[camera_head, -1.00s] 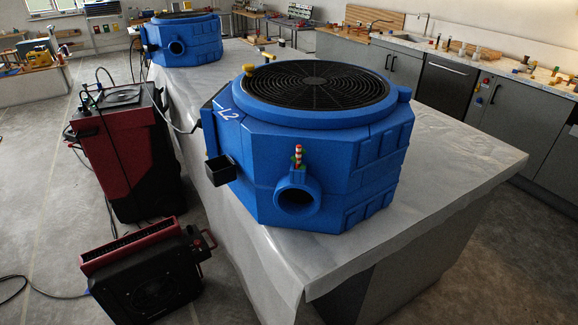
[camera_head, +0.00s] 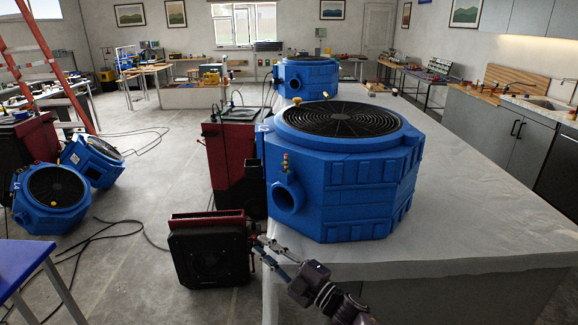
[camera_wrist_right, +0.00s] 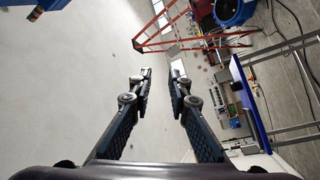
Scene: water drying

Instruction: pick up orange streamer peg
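A small upright peg (camera_head: 285,163) with red, green and pale parts stands on the side of the near blue air mover (camera_head: 340,190), above its round port (camera_head: 287,198). It is too small to tell whether it is the orange streamer peg. My right gripper (camera_head: 262,246) is low in front of the blower, below and left of the port and apart from the peg. In the right wrist view its two fingers (camera_wrist_right: 160,72) are parted with nothing between them. My left gripper is in neither view.
A black and red box unit (camera_head: 209,252) stands on the floor beside my right gripper. The sheet-covered counter (camera_head: 460,225) is bare at right. More blue blowers (camera_head: 50,198) and a red ladder (camera_head: 65,65) are at left. A blue table (camera_head: 18,262) is at lower left.

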